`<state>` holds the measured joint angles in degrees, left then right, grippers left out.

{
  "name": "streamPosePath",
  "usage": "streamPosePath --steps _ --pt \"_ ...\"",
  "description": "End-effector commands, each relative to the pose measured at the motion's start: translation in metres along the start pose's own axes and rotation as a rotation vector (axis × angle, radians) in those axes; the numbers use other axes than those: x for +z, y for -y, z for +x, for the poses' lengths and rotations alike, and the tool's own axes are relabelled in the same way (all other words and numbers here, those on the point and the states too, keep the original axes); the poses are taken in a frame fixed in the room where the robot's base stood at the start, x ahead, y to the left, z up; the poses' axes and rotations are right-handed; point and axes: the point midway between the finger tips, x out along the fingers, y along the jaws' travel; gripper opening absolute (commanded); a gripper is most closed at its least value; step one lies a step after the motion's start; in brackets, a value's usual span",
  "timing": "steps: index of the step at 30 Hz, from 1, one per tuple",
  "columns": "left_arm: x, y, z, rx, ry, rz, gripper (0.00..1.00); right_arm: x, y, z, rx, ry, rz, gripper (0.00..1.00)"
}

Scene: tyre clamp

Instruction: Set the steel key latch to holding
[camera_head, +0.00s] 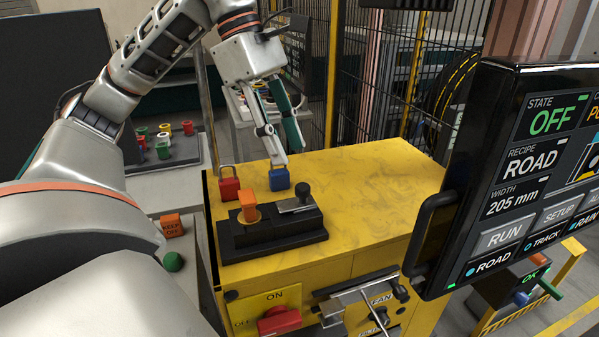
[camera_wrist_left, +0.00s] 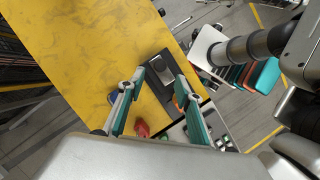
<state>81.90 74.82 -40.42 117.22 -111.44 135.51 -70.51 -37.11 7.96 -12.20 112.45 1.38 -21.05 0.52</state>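The steel key latch (camera_head: 296,204) is a small flat steel plate at the right end of a black block (camera_head: 262,238) on the yellow cabinet top. A black knob stands beside the plate. An orange key-like piece (camera_head: 248,205) stands upright at the block's left end. In the left wrist view the black block (camera_wrist_left: 156,77) shows beyond the fingers, partly hidden by them. My left gripper (camera_head: 288,157) is open and empty, above and behind the block near the blue padlock, apart from the latch. My right gripper is in neither view.
A red padlock (camera_head: 229,188) and a blue padlock (camera_head: 279,179) stand behind the block. A control screen (camera_head: 540,170) fills the right side. A red switch (camera_head: 279,320) and a steel lever are on the cabinet front. The yellow top (camera_head: 375,185) is clear to the right.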

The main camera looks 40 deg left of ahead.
Motion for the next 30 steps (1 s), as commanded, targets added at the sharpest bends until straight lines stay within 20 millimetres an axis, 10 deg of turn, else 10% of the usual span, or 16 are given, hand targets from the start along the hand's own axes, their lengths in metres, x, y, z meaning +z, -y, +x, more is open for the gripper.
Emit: streamPosePath --steps 12,25,30 --pt "-0.001 0.0 0.062 -0.005 -0.001 -0.001 0.35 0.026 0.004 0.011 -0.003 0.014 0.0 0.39" --pt "0.0 0.0 0.072 -0.002 0.0 0.0 0.35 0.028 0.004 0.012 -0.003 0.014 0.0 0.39" --pt "0.0 0.0 0.072 -0.002 0.0 0.0 0.0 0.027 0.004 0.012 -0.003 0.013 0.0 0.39"
